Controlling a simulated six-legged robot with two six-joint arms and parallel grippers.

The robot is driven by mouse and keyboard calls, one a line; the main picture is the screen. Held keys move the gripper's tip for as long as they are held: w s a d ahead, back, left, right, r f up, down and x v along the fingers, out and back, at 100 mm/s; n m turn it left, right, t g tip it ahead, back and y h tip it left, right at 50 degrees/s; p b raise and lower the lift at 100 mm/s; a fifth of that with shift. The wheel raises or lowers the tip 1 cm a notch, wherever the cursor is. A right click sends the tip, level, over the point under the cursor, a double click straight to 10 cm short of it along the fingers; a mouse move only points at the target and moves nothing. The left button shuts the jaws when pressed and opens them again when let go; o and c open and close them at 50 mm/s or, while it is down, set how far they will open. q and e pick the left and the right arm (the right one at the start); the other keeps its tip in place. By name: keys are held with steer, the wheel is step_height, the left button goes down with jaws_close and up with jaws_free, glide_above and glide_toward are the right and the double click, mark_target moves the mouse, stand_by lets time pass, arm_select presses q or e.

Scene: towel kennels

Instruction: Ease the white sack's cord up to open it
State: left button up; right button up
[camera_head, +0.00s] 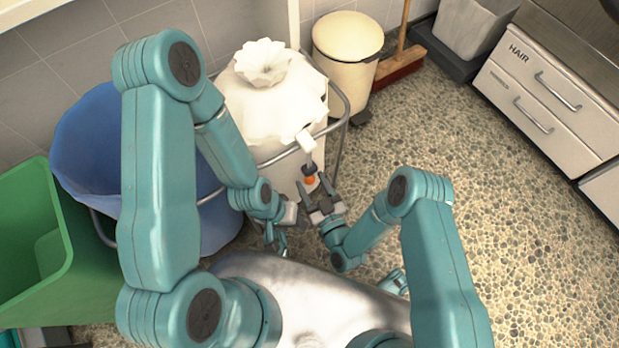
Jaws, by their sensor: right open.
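The white sack (262,118) stands in a grey metal frame, its gathered top (263,63) bunched into a ruffle. At its front right hangs a white block (306,140), with a thin grey piece, a dark collar and an orange piece (309,181) below it. I cannot tell which part is the cord. My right gripper (314,186) is open, its fingers pointing up at the orange piece; contact is unclear. My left gripper (283,238) is low beside the sack's front, partly hidden by its own wrist, and its jaws are unclear.
A blue bag (88,140) and a green bin (45,225) stand at the left. Behind the sack are a cream pedal bin (347,50) and a broom (398,64). Drawers (545,95) line the right wall. The pebbled floor at the right is clear.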

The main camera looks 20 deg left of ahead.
steer(key=shift+x, duration=1.25)
arm_select(q)
steer(key=shift+a+f, duration=0.1)
steer(key=shift+f, duration=0.2)
arm_select(e)
jaws_close()
step_height(320, 180, up, 10)
steer(key=p, duration=0.7)
steer(key=shift+f, duration=0.15)
steer(key=shift+w+f, duration=0.1)
steer(key=shift+f, duration=0.05)
jaws_free()
arm_select(q)
step_height(320, 180, up, 7)
steer(key=s+d, duration=0.1)
steer(key=shift+d+m, duration=0.15)
steer(key=shift+m, duration=0.15)
steer(key=shift+f, duration=0.15)
